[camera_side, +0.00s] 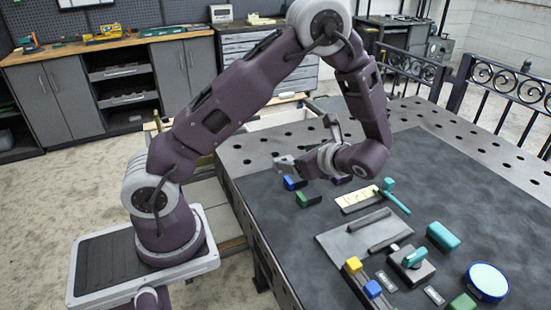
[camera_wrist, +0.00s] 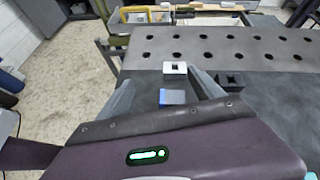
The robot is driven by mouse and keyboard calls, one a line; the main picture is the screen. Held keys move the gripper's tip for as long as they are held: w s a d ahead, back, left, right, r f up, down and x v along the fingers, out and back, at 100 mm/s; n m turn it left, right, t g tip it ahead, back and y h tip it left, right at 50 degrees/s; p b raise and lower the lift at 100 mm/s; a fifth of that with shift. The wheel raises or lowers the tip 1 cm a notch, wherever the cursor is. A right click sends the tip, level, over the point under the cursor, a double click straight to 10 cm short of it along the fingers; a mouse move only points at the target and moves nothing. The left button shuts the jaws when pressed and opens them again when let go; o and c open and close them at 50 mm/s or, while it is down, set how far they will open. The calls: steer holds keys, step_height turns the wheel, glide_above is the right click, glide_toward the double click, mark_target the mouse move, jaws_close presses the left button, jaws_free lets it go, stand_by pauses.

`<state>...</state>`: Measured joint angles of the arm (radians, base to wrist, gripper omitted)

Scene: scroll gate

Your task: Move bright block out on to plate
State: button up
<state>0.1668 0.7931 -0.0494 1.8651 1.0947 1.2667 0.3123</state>
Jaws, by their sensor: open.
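My gripper (camera_side: 300,140) is open, above the left edge of the dark table mat in the side view. Its spread fingers also show in the wrist view (camera_wrist: 163,78). A blue block (camera_side: 293,183) lies near the gripper on the mat. In the wrist view a blue block (camera_wrist: 172,97) shows between the fingers, apart from them. A green block (camera_side: 305,199) lies just in front of the blue one. A flat grey plate (camera_side: 345,243) with raised bars lies mid-mat. I cannot tell which block is the bright one.
A teal mallet (camera_side: 394,194) lies beside a pale board (camera_side: 357,199). A teal-handled device (camera_side: 411,264), a teal block (camera_side: 443,236) and a yellow block (camera_side: 353,265) stand nearer the front. A pale square piece with a hole (camera_wrist: 175,68) lies beyond the fingers.

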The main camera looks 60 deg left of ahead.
steer(key=s+d+r+n+t+h, duration=0.6)
steer(key=s+d+r+n+h, duration=0.6)
steer(key=s+d+r+n, duration=0.3)
steer(key=s+d+r, duration=0.1)
steer(key=s, duration=0.2)
steer(key=shift+s+t, duration=0.15)
steer(key=shift+t, duration=0.15)
